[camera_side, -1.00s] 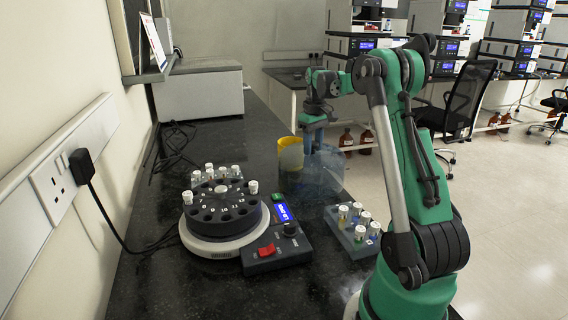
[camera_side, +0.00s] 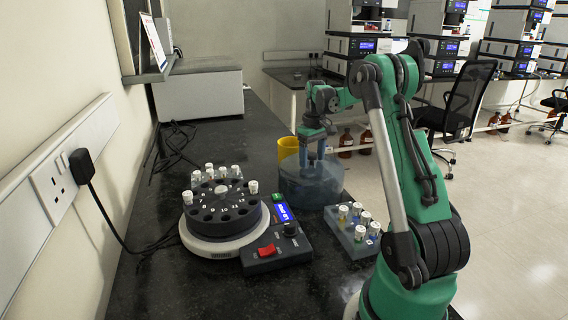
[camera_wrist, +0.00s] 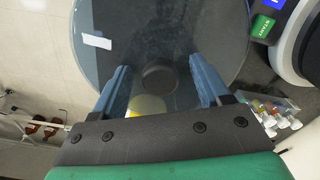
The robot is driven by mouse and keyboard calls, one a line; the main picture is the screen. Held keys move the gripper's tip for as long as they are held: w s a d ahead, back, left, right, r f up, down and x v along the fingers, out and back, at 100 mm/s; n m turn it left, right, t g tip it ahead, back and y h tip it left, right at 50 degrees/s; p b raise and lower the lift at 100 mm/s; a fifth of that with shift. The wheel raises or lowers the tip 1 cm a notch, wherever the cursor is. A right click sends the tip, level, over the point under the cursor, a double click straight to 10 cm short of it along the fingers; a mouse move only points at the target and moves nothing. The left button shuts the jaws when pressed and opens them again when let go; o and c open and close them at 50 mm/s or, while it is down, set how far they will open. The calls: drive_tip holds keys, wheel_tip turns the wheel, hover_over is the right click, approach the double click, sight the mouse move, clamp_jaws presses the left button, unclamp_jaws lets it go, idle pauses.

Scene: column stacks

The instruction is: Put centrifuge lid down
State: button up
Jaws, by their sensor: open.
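The centrifuge lid (camera_side: 310,188) is a translucent blue-grey round cover. It sits upright and looks flat on the dark bench, right of and behind the centrifuge (camera_side: 222,215). In the wrist view the lid (camera_wrist: 150,25) fills the upper middle, with a dark round knob (camera_wrist: 159,78) at its centre. My gripper (camera_side: 313,160) points down over the lid. In the wrist view its blue fingers (camera_wrist: 160,76) are apart on either side of the knob, with gaps visible. The centrifuge is uncovered, with several white-capped tubes in its numbered rotor.
A yellow container (camera_side: 287,147) stands just behind the lid. A tube rack (camera_side: 352,229) with several capped vials is in front of it. The control box (camera_side: 275,250) with a red switch adjoins the centrifuge. Cables lie at the left; the bench's right edge is close to the lid.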

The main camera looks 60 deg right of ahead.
wheel_tip(320, 180, up, 12)
drive_tip(key=w+a+n+t+h, duration=0.1)
drive_tip(key=w+a+n+t, duration=0.3)
drive_tip(key=a, duration=1.1)
drive_tip(key=s+a+f+t, duration=0.1)
drive_tip(key=s+a+f, duration=0.1)
drive_tip(key=a, duration=0.6)
drive_tip(key=s+a+f+t+y, duration=0.1)
drive_tip(key=a+f, duration=0.3)
drive_tip(key=a, duration=0.5)
drive_tip(key=shift+s+a+f+t, duration=0.35)
drive_tip(key=shift+s+t, duration=0.25)
drive_tip(key=shift+s, duration=0.15)
